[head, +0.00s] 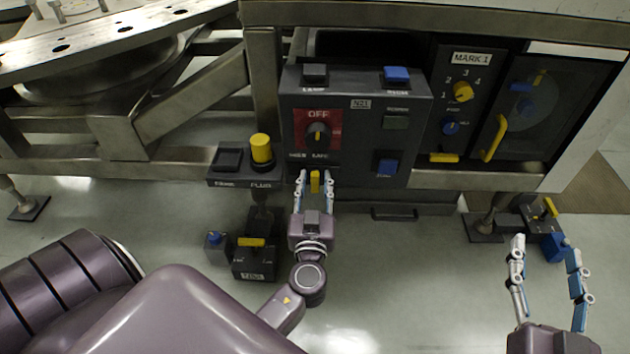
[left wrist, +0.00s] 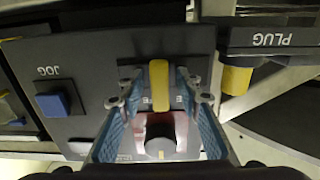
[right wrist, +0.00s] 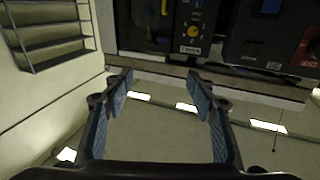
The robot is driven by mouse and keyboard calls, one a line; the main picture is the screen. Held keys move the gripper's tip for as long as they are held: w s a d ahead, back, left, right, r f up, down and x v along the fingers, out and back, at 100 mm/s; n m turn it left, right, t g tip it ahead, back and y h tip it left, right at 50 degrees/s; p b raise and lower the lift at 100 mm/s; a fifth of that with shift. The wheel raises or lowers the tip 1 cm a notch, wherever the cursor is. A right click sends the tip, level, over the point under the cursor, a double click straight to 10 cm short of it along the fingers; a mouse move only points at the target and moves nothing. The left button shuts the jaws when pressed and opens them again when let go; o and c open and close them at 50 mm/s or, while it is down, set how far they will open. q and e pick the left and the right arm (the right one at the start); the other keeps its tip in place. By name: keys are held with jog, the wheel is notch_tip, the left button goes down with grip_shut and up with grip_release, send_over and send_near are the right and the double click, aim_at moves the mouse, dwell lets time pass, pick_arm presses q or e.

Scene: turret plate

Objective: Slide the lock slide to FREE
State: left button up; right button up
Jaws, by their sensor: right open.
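The lock slide appears to be the yellow tab (head: 315,181) low on the dark control panel, below the red OFF dial plate (head: 333,130). My left gripper (head: 314,178) is at the panel with its fingers on either side of this tab. In the left wrist view the yellow tab (left wrist: 159,86) stands between the open fingers, with a gap visible on each side. The fingers hide most of the lettering beside it, so its marked position cannot be read. My right gripper (head: 546,247) is open and empty, out over the floor at the right, away from the panel.
A yellow plug (head: 261,149) stands on a ledge left of the panel. A blue JOG button (head: 387,167) is to the right. A cabinet with a yellow handle (head: 494,138) is further right. Small boxes (head: 254,261) stand low at left. Floor between the grippers is clear.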

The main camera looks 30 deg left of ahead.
pick_arm(q)
grip_shut()
dwell(0.3)
jog(key=shift+s, duration=0.1)
jog(key=s+a, duration=0.1)
jog(key=s+a+b, duration=0.1)
jog(key=a, duration=0.1)
jog(key=shift+a+f+b, duration=0.1)
jog(key=shift+a+b, duration=0.15)
jog(key=shift+b, duration=0.05)
jog(key=shift+a, duration=0.1)
pick_arm(e)
notch_tip(320, 180, up, 8)
jog(key=s+t+y, duration=0.1)
jog(key=t, duration=0.3)
jog(key=shift+s+a+f, duration=0.2)
jog(key=shift+s, duration=0.15)
pick_arm(q)
jog(key=shift+s, duration=0.1)
grip_release()
jog(key=shift+a, duration=0.1)
pick_arm(e)
jog(key=shift+a, duration=0.1)
